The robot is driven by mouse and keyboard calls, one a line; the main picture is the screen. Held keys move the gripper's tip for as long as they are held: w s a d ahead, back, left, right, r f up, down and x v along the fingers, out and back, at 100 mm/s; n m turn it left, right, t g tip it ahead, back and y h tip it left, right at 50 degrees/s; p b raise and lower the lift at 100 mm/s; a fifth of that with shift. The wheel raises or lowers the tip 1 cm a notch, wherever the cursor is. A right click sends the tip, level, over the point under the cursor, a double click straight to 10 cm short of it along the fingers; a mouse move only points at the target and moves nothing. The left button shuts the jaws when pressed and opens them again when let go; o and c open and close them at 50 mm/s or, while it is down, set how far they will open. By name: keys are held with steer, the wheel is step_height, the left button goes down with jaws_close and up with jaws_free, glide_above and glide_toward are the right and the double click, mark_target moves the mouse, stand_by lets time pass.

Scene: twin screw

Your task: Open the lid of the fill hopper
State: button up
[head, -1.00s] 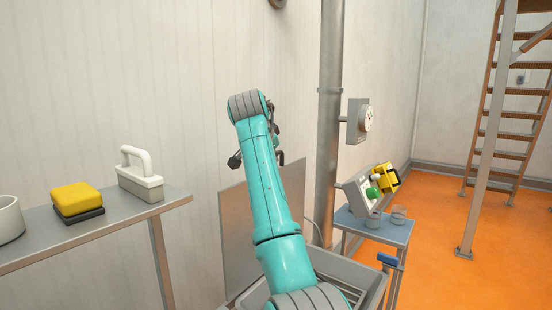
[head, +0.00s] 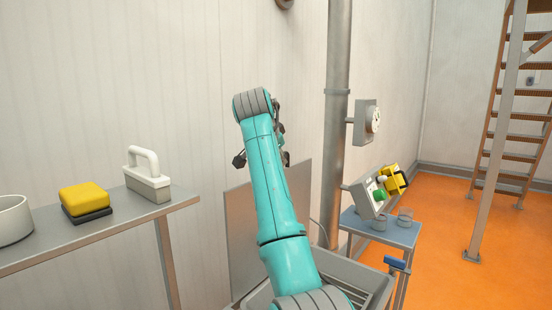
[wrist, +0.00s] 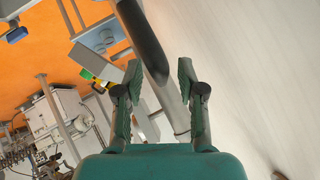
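The fill hopper appears to be the grey open-topped box (head: 378,280) at the bottom of the head view, with bars showing inside. A flat grey panel (head: 241,235), which looks like its lid, stands upright behind my arm, near the wall. My arm covers part of the panel and the box. My gripper is mostly hidden behind the arm in the head view. In the wrist view my gripper (wrist: 160,68) is open, its two fingers apart. A dark bar and a grey pipe (wrist: 178,118) show between and beyond them; I cannot tell whether anything touches.
A side table (head: 110,232) at the left holds a yellow block (head: 84,198), a white-handled block (head: 148,185) and a white pot (head: 12,222). A vertical pipe (head: 338,130) and a control box (head: 368,197) are right of my arm. Orange floor is open at right.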

steer(key=v, duration=1.1)
steer(key=shift+s, duration=0.1)
